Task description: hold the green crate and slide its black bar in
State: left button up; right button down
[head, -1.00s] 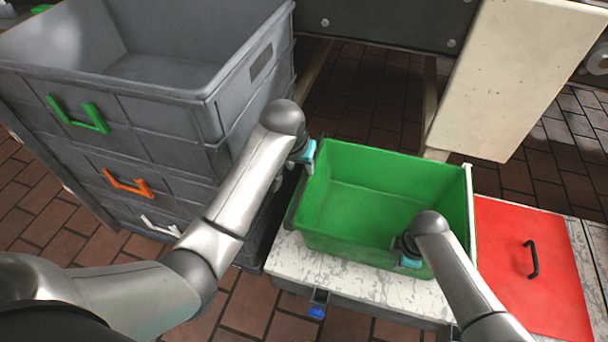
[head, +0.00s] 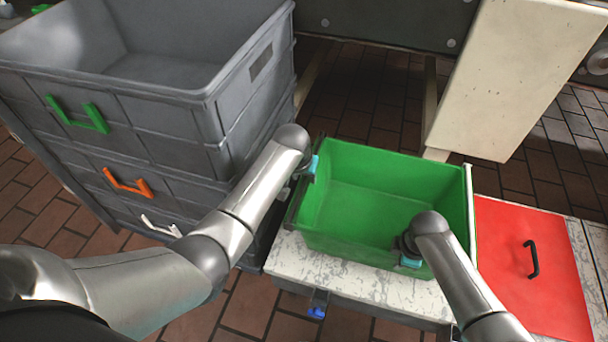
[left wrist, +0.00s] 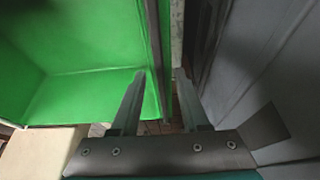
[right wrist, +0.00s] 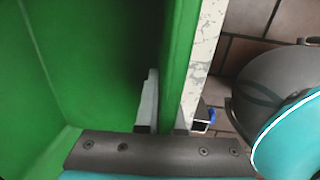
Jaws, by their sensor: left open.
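The green crate (head: 375,200) stands on a worn white tabletop. The black bar (head: 295,198) shows as a dark strip along its left end, and as a dark edge in the left wrist view (left wrist: 156,50). My left gripper (head: 308,180) is open at that end, near the far left corner. Its fingers (left wrist: 160,85) point down around the dark edge, with a gap to the right finger. My right gripper (head: 408,258) is shut on the crate's near wall. In the right wrist view one finger (right wrist: 149,100) is inside the crate; the other is mostly hidden by the wall.
A stack of grey crates (head: 180,130) with green, orange and white handles stands close on the left. A red panel (head: 530,260) with a black handle lies to the right. A pale board (head: 510,80) stands behind. The green crate's inside is empty.

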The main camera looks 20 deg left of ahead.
pick_arm(q)
grip_shut()
dwell(1.4)
